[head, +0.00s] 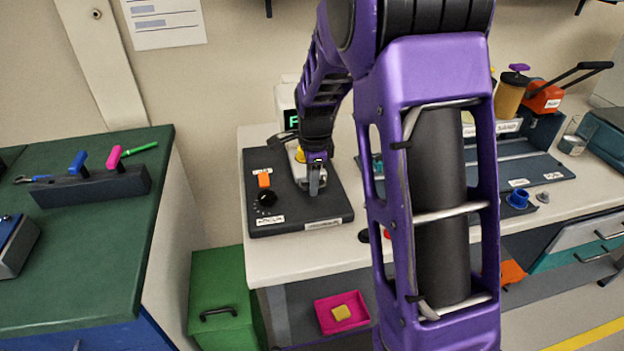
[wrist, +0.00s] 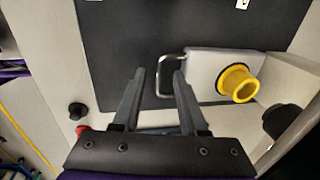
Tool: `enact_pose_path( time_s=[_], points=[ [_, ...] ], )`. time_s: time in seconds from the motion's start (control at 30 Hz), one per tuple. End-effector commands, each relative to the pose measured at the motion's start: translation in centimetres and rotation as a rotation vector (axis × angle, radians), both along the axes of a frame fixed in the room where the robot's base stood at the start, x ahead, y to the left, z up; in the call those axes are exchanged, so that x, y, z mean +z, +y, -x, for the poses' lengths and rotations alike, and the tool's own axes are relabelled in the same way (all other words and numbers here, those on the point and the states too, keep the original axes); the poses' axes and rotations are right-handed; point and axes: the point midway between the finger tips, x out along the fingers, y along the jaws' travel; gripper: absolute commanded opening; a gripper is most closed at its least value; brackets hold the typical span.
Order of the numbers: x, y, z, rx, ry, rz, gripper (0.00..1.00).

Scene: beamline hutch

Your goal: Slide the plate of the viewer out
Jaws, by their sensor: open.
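The viewer has a flat black base (head: 325,207) on the white bench. Its light grey plate (wrist: 205,62) carries a yellow ring (wrist: 226,78) and has a thin metal loop handle (wrist: 160,74) at its left end in the wrist view. My gripper (wrist: 158,78) is open, with its two fingertips on either side of the handle in that view. I cannot tell whether they reach down to it. In the head view my gripper (head: 316,184) is over the base beside the plate (head: 299,175), and my arm hides part of the viewer.
An orange switch (head: 264,180) and a black knob (head: 267,198) stand on the base's left side. A pink tray (head: 328,327) with a yellow block (head: 341,313) lies below the bench. A green counter (head: 95,235) is at the left. A blue part (head: 517,198) stands farther right.

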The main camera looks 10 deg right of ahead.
Motion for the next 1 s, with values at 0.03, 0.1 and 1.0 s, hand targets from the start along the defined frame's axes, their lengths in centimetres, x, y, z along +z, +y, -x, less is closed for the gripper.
enact_pose_path(
  time_s=[0.03, 0.1, 1.0],
  points=[
    [0.01, 0.00, 0.01, 0.000, 0.000, 0.000, 0.42],
    [0.01, 0.00, 0.01, 0.000, 0.000, 0.000, 0.39],
    [0.05, 0.01, 0.01, 0.000, 0.000, 0.000, 0.00]
  ],
)
